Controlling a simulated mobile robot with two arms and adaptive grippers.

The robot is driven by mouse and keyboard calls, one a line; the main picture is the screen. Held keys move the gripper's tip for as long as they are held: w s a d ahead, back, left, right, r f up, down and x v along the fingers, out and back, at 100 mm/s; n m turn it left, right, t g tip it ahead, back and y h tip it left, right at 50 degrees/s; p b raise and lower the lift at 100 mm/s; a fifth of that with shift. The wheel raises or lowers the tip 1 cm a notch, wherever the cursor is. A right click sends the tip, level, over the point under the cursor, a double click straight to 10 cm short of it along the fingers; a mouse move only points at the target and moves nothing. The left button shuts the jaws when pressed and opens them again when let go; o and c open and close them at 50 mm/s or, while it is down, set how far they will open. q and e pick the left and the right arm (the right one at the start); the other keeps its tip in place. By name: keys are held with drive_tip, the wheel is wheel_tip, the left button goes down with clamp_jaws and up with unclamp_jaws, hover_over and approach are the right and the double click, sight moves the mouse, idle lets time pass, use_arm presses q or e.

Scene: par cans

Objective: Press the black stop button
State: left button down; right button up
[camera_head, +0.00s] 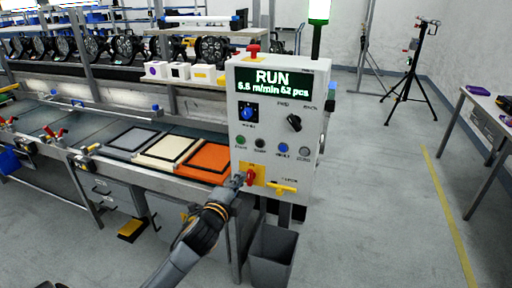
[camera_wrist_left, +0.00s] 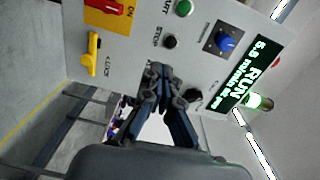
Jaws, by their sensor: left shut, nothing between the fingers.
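The black stop button (camera_head: 260,143) is in the button row of the white control panel (camera_head: 318,165), between a green and a blue button. In the left wrist view the black stop button (camera_wrist_left: 170,41) sits beside its STOP label, just above my fingertips. My left gripper (camera_head: 239,181) is shut and empty, in front of the panel's lower left near the red switch. In the left wrist view my left gripper (camera_wrist_left: 155,70) overlaps the panel between the stop button and a black knob. I cannot tell its distance from the panel. My right gripper is not in view.
The green button (camera_wrist_left: 183,8) is close to the stop button. A red switch on a yellow plate (camera_head: 250,177) and a yellow lever (camera_head: 283,187) are low on the panel. The display (camera_head: 272,82) reads RUN. A grey bin (camera_head: 273,255) stands below. The conveyor (camera_head: 95,125) lies left.

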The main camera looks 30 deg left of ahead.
use_arm(q)
drive_tip(key=shift+r, duration=0.95)
drive_tip(key=p, duration=0.2)
approach(259, 145)
drive_tip(key=shift+t, duration=0.3)
drive_tip(key=x, duration=0.5)
drive_tip(key=shift+w, duration=0.2)
drive_tip(key=shift+p+x, duration=0.35)
drive_tip(key=shift+x, duration=0.45)
drive_tip(key=shift+a+f, duration=0.1)
drive_tip(key=shift+f, duration=0.05)
drive_tip(key=shift+w, duration=0.15)
